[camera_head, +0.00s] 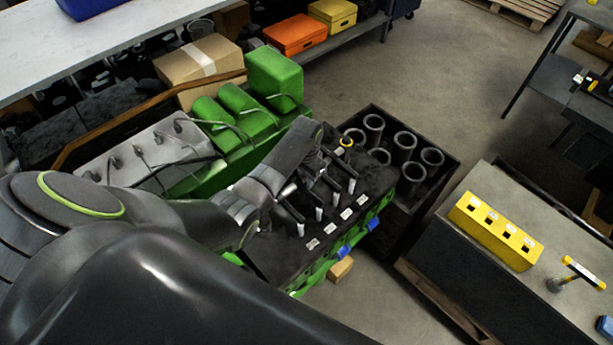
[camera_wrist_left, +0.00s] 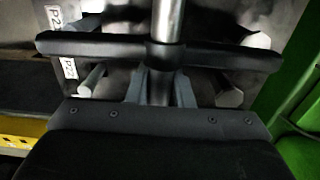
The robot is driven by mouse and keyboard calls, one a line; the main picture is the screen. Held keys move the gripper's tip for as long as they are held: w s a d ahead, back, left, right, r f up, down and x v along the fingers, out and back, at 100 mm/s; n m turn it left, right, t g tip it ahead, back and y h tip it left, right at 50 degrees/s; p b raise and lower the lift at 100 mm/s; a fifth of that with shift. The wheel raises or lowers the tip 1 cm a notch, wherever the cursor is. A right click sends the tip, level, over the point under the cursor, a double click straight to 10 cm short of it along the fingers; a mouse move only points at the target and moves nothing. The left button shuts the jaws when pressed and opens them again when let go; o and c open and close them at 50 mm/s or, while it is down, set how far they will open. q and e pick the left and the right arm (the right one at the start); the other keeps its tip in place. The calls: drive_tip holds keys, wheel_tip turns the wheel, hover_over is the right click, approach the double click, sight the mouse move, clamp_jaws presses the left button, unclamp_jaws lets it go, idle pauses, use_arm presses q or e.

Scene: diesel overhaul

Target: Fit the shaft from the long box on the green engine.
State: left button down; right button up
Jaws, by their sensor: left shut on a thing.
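The green engine (camera_head: 218,176) lies across the middle of the head view, with a dark top deck carrying white labels. My left gripper (camera_head: 300,178) is over this deck, and my arm hides part of it. In the left wrist view, my left gripper (camera_wrist_left: 160,88) is shut on a metal shaft (camera_wrist_left: 168,22) with dark cross arms (camera_wrist_left: 230,56). The cross arms also show in the head view (camera_head: 328,188), just above or on the deck; I cannot tell whether they touch it. My right gripper is not in view. I cannot identify the long box.
A dark crate (camera_head: 448,160) with several grey cylinders stands beside the engine. A yellow block with square holes (camera_head: 496,232) is on a bench (camera_head: 572,222) at right. A cardboard box (camera_head: 205,68) is behind the engine. Open floor (camera_head: 420,70) lies beyond.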

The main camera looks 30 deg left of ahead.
use_arm(q)
drive_tip(key=shift+f+b, duration=0.4)
drive_tip(key=shift+f, duration=0.2)
idle(0.7)
drive_tip(key=c, duration=1.2)
unclamp_jaws()
drive_tip(key=shift+s+f, duration=0.1)
drive_tip(key=shift+f, duration=0.05)
wheel_tip(320, 180, up, 18)
drive_tip(key=p, duration=0.1)
drive_tip(key=shift+f, duration=0.15)
